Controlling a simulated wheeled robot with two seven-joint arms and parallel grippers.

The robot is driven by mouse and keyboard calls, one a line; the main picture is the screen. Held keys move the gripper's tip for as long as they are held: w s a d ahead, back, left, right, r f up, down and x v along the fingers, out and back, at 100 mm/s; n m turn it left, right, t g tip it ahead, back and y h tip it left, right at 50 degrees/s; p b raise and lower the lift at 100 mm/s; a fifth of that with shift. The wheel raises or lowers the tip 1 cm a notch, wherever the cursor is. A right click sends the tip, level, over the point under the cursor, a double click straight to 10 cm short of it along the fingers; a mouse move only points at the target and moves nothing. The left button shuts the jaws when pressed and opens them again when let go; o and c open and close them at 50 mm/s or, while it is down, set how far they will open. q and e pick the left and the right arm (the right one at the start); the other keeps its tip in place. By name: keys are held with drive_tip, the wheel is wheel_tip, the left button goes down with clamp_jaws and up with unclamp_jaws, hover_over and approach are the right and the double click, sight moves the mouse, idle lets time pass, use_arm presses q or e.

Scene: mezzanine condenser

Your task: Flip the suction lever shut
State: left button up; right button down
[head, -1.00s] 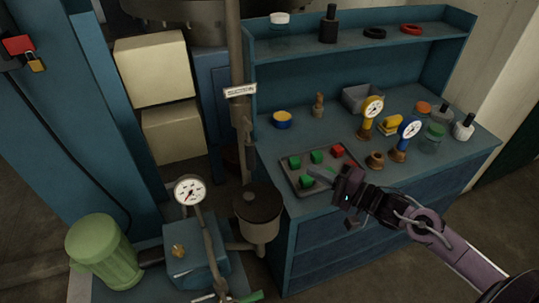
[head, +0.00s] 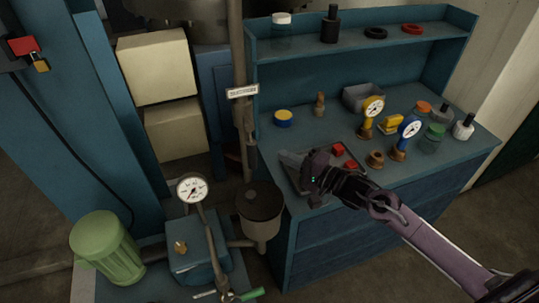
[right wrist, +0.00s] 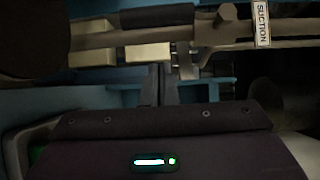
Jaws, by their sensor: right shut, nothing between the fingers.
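The suction lever (head: 252,155) hangs down beside the upright pipe (head: 237,60), below a white label (head: 242,91). The label reads SUCTION in the right wrist view (right wrist: 263,24). There the pipe (right wrist: 90,41) runs across the picture, with the dark lever grip (right wrist: 165,18) along it. My right gripper (head: 288,157) is shut and empty, over the tray on the bench and to the right of the lever, apart from it. Its fingers (right wrist: 160,72) point toward the pipe in the right wrist view. My left gripper is not in view.
A tray (head: 292,178) with red blocks lies under my right gripper, partly hidden. A funnel (head: 260,215) stands below the lever, and a gauge (head: 191,188) to its left. Jars, gauges and a grey bin (head: 362,98) stand on the bench. A green bin (head: 105,247) stands lower left.

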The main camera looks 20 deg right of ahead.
sight(251, 147)
drive_tip(key=a, duration=0.1)
drive_tip(key=w+a+p, duration=0.1)
drive_tip(key=a, duration=0.2)
drive_tip(key=shift+w+a+p, duration=0.25)
drive_tip(key=shift+a+p, duration=0.1)
drive_tip(key=shift+w, duration=0.1)
